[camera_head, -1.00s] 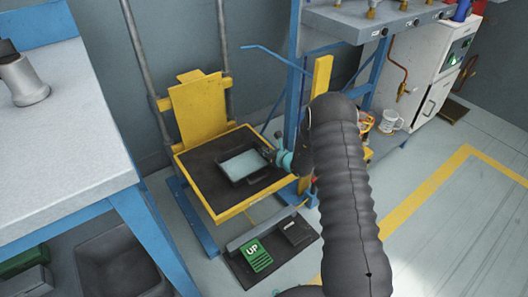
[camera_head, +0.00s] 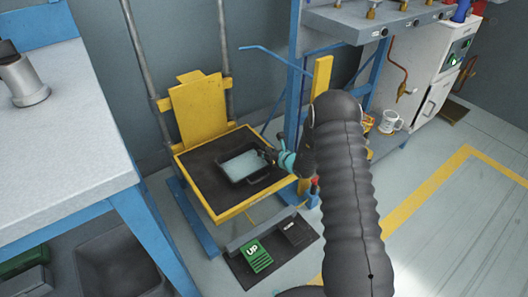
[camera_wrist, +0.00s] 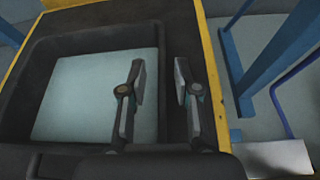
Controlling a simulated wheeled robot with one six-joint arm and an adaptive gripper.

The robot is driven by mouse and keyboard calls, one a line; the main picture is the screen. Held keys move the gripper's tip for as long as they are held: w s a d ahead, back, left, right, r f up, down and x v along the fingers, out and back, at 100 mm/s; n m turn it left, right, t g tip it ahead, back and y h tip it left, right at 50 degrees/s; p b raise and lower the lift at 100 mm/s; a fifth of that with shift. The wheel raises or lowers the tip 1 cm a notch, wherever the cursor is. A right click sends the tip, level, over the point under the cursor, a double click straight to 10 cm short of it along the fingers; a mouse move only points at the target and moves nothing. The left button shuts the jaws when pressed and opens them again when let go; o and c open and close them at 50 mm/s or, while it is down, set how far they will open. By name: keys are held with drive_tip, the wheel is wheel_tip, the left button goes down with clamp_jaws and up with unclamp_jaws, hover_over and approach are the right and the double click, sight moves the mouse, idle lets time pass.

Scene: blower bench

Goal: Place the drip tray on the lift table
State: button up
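The drip tray (camera_head: 236,181) is a dark, shallow rectangular tray with a pale blue-grey inside. It lies flat on the black top of the yellow-edged lift table (camera_head: 205,180), a little right of its middle. My gripper (camera_head: 267,154) is at the tray's right side. In the wrist view, the fingers of my gripper (camera_wrist: 160,82) are spread apart, one over the tray's inside and one beyond its right wall. The tray (camera_wrist: 20,95) fills the left of that view, and the lift table's yellow edge (camera_wrist: 210,85) runs to the right of the fingers.
A grey workbench (camera_head: 60,140) with blue legs stands at the left. A blue-framed bench (camera_head: 335,20) stands behind on the right. A pedal with a green UP plate (camera_head: 256,256) lies on the floor before the lift table. A mug (camera_head: 390,122) stands at the right.

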drive_tip(key=v, duration=1)
drive_tip(key=shift+s+d+r, duration=0.15)
drive_tip(key=shift+s+d, duration=0.05)
drive_tip(key=shift+s, duration=0.05)
drive_tip(key=s+a+r+n+g+y, duration=0.1)
drive_tip(key=s+a+r+n+g, duration=0.3)
drive_tip(key=s+r+n, duration=0.65)
drive_tip(key=s+a+r+n+g+y, duration=0.1)
drive_tip(key=s+a+r+n+g, duration=0.4)
drive_tip(key=r, duration=0.8)
drive_tip(key=s+d+r+n+t+h, duration=0.1)
drive_tip(key=s+d+r+n+h, duration=0.2)
drive_tip(key=s, duration=0.5)
drive_tip(key=s+d+r+n+t+h, duration=0.1)
drive_tip(key=s+d+r+n+h, duration=0.1)
drive_tip(key=s+d+n, duration=0.4)
drive_tip(key=s+d+r+n+t+h, duration=0.1)
drive_tip(key=s+d+r+n+h, duration=0.2)
drive_tip(key=s, duration=0.7)
drive_tip(key=d+n+h, duration=0.2)
drive_tip(key=d, duration=0.1)
drive_tip(key=shift+s+d+r+t, duration=0.2)
drive_tip(key=shift+d+r+t, duration=0.1)
drive_tip(key=shift+d+t, duration=0.1)
drive_tip(key=shift+r+p, duration=0.85)
